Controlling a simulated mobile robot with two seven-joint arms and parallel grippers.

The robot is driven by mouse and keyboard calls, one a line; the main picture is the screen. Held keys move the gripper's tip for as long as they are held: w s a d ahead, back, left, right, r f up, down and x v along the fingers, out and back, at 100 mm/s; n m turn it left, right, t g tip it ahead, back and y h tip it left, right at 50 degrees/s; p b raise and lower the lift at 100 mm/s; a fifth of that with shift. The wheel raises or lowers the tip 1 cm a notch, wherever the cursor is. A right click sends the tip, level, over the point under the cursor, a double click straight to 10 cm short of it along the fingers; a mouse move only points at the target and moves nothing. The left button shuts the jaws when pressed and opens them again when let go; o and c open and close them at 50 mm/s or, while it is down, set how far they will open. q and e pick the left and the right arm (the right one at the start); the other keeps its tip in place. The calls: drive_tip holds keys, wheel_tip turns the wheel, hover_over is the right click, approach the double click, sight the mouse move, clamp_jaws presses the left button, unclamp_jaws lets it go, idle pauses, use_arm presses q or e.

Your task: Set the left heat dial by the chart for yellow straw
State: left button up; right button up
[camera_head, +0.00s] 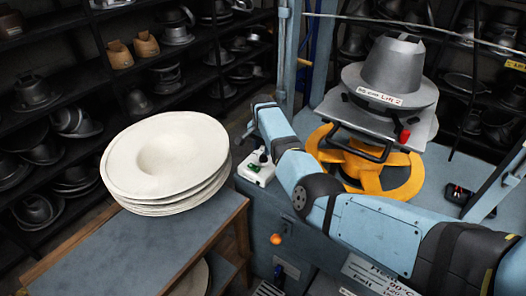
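My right arm comes in from the right and reaches across the front of the press. Its gripper (262,156) is small and dark, close above a white box (254,172) with green and black parts. I cannot tell whether it touches the box or how its fingers stand. A printed chart (380,277) shows at the bottom, cut off by the frame; "Heat", "90°C" and "Felt" can be partly read. No heat dial can be made out for sure. An orange knob (276,239) sits on the blue-grey front panel. My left gripper is not in view.
A stack of cream hat bodies (166,160) stands on a grey-topped wooden table (135,255) at left. The press has a grey metal hat form (393,68) above an orange wheel-like part (395,180). Dark shelves (75,28) with hat blocks line the back.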

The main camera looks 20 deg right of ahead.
sight(263, 154)
wheel_tip(263, 154, up, 11)
idle(0.3)
